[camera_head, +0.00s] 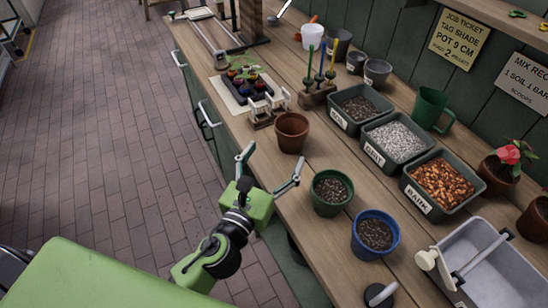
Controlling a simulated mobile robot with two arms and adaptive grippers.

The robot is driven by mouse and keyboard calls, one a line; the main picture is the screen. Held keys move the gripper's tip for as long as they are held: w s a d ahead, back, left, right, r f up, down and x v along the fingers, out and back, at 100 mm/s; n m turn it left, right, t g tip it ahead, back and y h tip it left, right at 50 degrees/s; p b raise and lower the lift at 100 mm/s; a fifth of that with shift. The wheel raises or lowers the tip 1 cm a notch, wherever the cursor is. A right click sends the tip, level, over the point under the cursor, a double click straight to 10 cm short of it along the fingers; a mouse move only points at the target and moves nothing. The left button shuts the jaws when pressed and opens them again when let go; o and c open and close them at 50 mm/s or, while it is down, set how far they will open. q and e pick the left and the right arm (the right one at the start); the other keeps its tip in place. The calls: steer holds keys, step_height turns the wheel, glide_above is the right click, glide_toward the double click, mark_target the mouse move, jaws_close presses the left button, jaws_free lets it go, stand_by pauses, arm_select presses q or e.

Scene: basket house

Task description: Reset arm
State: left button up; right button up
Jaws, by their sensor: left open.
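My left gripper (271,167) is open and empty. It is at the front edge of the wooden workbench (262,137). Its fingers point toward the bench and are spread wide, one on the left and one on the right. The right finger reaches beside a green pot (332,192) filled with soil; I cannot tell if they touch. A brown terracotta pot (292,132) stands on the bench just beyond the fingers. My right gripper is not in view.
A blue pot (375,234) of soil stands near the front edge. Labelled bins of soil (359,105), grit (395,138) and bark (442,182) line the middle. A grey tub (488,262) is at lower right. A seedling tray (246,88) lies further back. The brick floor (100,130) is clear at left.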

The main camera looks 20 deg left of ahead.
stand_by(0.4)
arm_select(q)
steer(key=s+a+f+n+g+y, duration=0.6)
steer(key=a+f+n, duration=0.4)
steer(key=n, duration=1)
steer(key=s+d+f+n+g+h, duration=0.2)
steer(key=s+f+n+g, duration=0.15)
steer(key=s+n, duration=0.45)
steer(key=s+d+f+n+g+h, duration=0.25)
steer(key=s+n+g, duration=0.25)
steer(key=s+n, duration=0.3)
step_height(320, 180, down, 28)
steer(key=s+m+g, duration=0.1)
steer(key=s, duration=0.2)
steer(key=s+a+f, duration=0.2)
steer(key=s+f, duration=0.5)
steer(key=s, duration=0.1)
steer(key=s+a+f+g, duration=0.1)
steer(key=s+a+f, duration=0.1)
steer(key=s+f, duration=0.6)
steer(key=shift+s+f, duration=0.2)
steer(key=shift+s, duration=0.25)
